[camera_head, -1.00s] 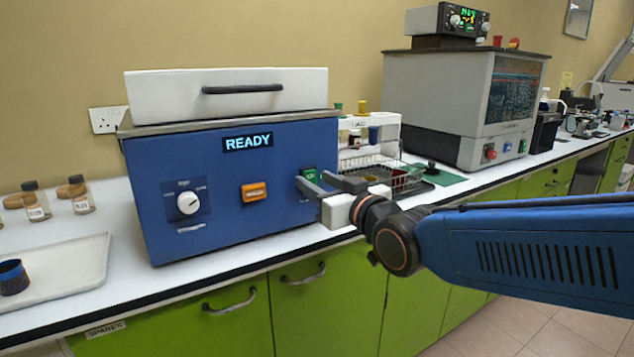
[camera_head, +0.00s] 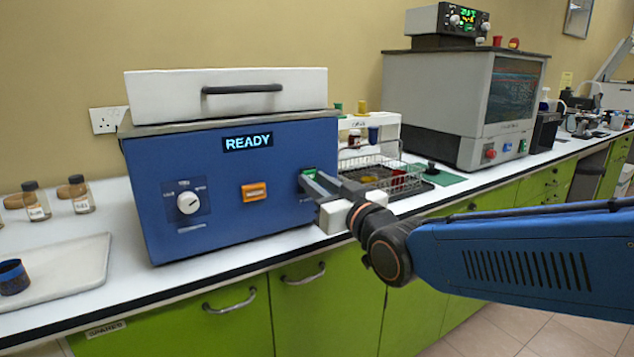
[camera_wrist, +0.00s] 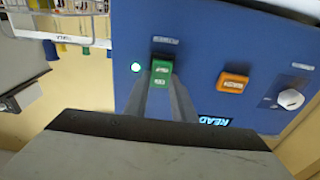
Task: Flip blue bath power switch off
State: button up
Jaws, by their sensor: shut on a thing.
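The blue bath (camera_head: 225,220) stands on the white counter with a white lid, and its display reads READY. Its green power switch (camera_head: 308,173) is at the right end of the front panel, partly hidden by my gripper (camera_head: 306,180). In the wrist view the green switch (camera_wrist: 161,73) shows at the fingertips, with a small white light (camera_wrist: 136,67) beside it. My gripper (camera_wrist: 161,85) also shows there, its fingers close together at the switch; I cannot see clearly how they touch it.
An orange rocker (camera_head: 255,191) and a white dial (camera_head: 189,203) are on the same panel. A wire basket (camera_head: 395,180) stands to the right of the bath. A tray (camera_head: 75,270) and small bottles (camera_head: 36,202) are at the left.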

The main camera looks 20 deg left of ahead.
jog(key=shift+f+t+y, duration=0.25)
jog(key=shift+t+y, duration=0.35)
jog(key=shift+f+t+y, duration=0.25)
jog(key=shift+t+y, duration=0.35)
jog(key=o, duration=1.1)
jog(key=shift+c, duration=0.2)
jog(key=shift+d, duration=0.1)
jog(key=v, duration=1.2)
jog(key=shift+f, duration=0.15)
